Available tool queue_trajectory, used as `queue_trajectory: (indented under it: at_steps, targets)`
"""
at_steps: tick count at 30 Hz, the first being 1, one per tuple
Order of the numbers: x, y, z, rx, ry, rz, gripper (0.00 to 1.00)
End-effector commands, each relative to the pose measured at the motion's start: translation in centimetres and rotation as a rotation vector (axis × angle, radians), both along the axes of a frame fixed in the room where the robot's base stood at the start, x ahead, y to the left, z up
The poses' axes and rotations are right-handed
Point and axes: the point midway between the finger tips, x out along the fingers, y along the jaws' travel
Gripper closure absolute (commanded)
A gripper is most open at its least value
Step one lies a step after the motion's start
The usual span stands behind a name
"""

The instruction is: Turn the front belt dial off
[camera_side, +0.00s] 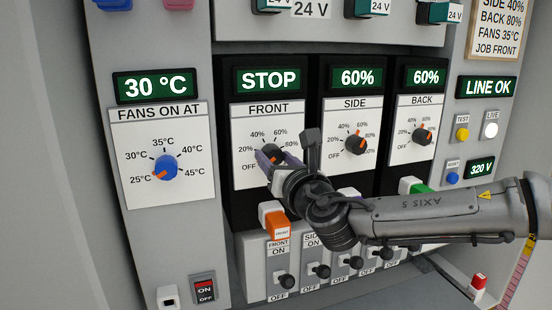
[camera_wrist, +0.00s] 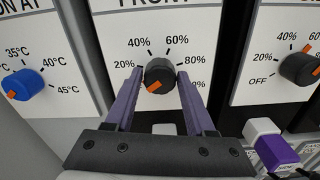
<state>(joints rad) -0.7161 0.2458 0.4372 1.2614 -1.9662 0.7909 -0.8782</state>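The front dial (camera_wrist: 159,75) is a black knob with an orange mark, on the white FRONT panel (camera_side: 250,180). In the wrist view its orange mark lies at lower left; its OFF label is hidden behind my left finger. The green display (camera_side: 268,80) above it reads STOP. In the side view my gripper (camera_side: 278,163) partly covers the dial (camera_side: 272,152).
To the right are the side dial (camera_side: 355,143) and back dial (camera_side: 421,135), both displays at 60%. The blue fan dial (camera_side: 166,167) is at left. Below are an orange-faced rocker switch (camera_side: 276,224) and several black toggles (camera_side: 319,271). A note (camera_side: 497,30) hangs at upper right.

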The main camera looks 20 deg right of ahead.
Motion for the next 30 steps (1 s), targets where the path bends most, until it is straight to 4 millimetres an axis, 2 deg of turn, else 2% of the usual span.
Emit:
queue_trajectory:
  at_steps: [1, 3, 12, 16, 20, 30]
  targets:
    - [0.0, 0.0, 0.0, 0.000, 0.000, 0.000, 0.34]
    - [0.0, 0.0, 0.0, 0.001, 0.000, 0.000, 0.22]
    - [-0.1, 0.0, 0.1, 0.004, -0.002, 0.000, 0.22]
    - [-1.0, 0.1, 0.2, 0.004, -0.001, 0.002, 0.22]
    - [-3.1, 0.0, 0.2, 0.003, -0.001, 0.003, 0.22]
    - [-10.4, 0.1, 0.1, 0.003, -0.002, 0.004, 0.22]
